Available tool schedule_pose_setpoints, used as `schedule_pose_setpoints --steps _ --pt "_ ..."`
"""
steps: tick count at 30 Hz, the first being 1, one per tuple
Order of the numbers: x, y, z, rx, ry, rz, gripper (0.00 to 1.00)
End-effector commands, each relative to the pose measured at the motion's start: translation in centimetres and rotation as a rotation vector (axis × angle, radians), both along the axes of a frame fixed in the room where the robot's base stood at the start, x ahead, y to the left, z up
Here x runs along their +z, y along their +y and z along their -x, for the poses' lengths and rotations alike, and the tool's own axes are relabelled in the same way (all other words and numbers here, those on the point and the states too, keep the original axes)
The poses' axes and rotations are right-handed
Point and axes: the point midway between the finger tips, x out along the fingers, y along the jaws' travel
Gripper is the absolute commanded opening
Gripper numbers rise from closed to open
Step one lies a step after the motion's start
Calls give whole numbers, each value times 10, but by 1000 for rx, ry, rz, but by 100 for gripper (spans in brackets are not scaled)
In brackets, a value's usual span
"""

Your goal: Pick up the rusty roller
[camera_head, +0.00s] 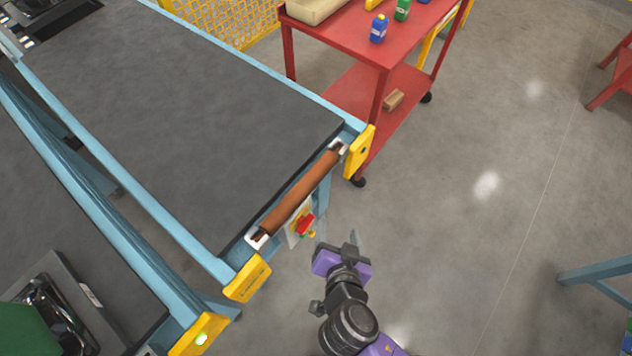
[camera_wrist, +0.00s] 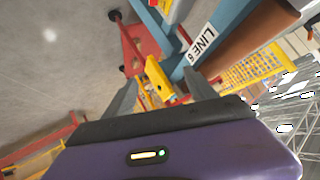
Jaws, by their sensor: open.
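The rusty roller (camera_head: 300,195) is a long brown-orange cylinder. It lies across the end of a conveyor with a dark belt (camera_head: 215,110), between white end brackets on the blue frame. My gripper (camera_head: 340,243), purple and black, is in front of the conveyor's end, to the lower right of the roller and apart from it. In the wrist view the roller (camera_wrist: 245,42) shows at the upper right, outside the gap between my fingers. My gripper (camera_wrist: 160,100) is open there, with nothing between its fingers.
A red emergency button (camera_head: 306,224) sits under the roller. Yellow end caps (camera_head: 247,279) mark the frame's corners. A red cart (camera_head: 370,40) with small bottles stands behind the conveyor. A second conveyor (camera_head: 60,235) is at the lower left.

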Motion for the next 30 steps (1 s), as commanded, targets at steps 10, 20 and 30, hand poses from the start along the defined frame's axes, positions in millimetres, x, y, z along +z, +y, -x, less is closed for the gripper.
schedule_pose_setpoints --steps 10,20,30 --pt "55 88 -21 -224 -78 -165 65" --pt "46 90 -43 -244 -85 -179 65" --pt "26 84 -78 -244 -84 -177 65"
